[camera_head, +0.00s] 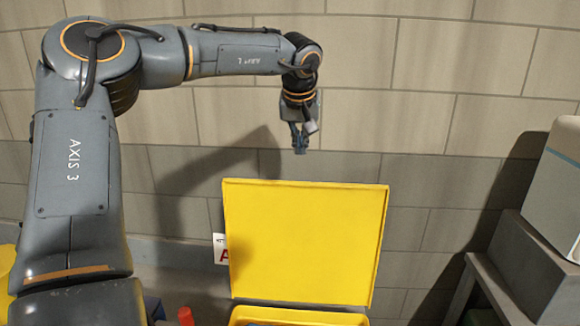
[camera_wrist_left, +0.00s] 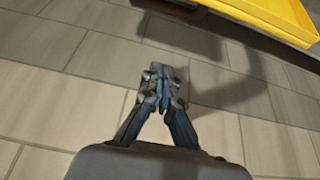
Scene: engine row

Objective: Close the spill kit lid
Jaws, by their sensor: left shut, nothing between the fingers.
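The yellow spill kit lid (camera_head: 305,243) stands open and upright in the head view, in front of the block wall. Below it shows the rim of the yellow spill kit box (camera_head: 300,317), cut off by the bottom edge of the picture. My left gripper (camera_head: 300,146) is above the lid's top edge, pointing down, apart from it. Its fingers are shut and empty, also in the left wrist view (camera_wrist_left: 160,80). A yellow edge of the spill kit (camera_wrist_left: 285,17) shows at the upper right there. My right gripper is not in view.
The block wall (camera_head: 400,110) is close behind the lid. At the right, a pale case (camera_head: 562,180) sits on a grey box (camera_head: 535,262) on a bench. A red-topped item (camera_head: 186,316) stands low at the left of the spill kit.

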